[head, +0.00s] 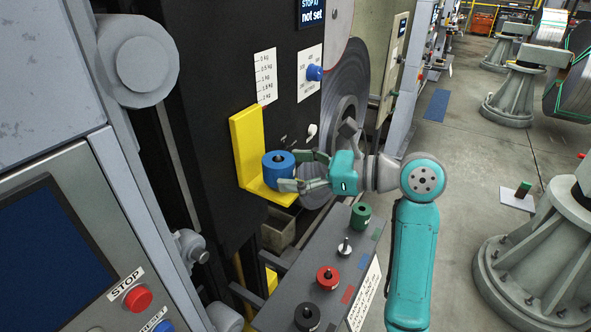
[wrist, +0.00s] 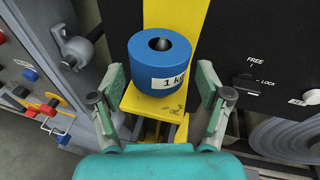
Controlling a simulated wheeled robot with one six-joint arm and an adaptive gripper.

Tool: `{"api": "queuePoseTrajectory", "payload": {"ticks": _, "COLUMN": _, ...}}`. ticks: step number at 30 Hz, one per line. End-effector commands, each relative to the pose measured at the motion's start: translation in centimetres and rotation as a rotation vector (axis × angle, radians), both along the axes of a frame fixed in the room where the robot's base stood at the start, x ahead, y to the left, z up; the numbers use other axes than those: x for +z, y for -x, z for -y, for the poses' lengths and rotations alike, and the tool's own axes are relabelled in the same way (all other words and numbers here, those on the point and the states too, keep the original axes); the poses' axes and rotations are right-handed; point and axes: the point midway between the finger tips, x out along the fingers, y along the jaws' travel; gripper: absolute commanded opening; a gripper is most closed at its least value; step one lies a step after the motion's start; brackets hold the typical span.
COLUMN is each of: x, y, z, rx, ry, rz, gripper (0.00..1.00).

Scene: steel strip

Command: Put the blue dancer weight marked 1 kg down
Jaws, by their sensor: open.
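The blue dancer weight (head: 279,168) is a short cylinder with a hole in its top. It sits upright on the yellow L-shaped bracket (head: 247,150). In the wrist view the blue weight (wrist: 160,58) shows its "1 kg" label, and the yellow ledge (wrist: 150,105) shows in front of it. My gripper (head: 297,170) is open, with its fingers at the right side of the weight. In the wrist view my gripper's fingers (wrist: 160,105) stand apart on either side, short of the weight, with a gap to it.
A control panel with a red STOP button (head: 138,298) stands at left. A blue knob (head: 314,72) is above.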

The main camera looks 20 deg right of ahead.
Motion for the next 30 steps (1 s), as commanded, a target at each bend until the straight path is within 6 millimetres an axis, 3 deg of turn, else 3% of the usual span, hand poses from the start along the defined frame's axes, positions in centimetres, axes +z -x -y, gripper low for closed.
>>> {"api": "queuePoseTrajectory", "payload": {"ticks": 19, "x": 1.9, "y": 6.8, "z": 7.7, "rx": -0.004, "ry": 0.001, "rz": 0.000, "gripper": 0.77}}
{"api": "queuePoseTrajectory", "payload": {"ticks": 30, "x": 2.2, "y": 7.9, "z": 8.8, "rx": 0.000, "ry": 0.000, "rz": 0.000, "gripper": 0.77}}
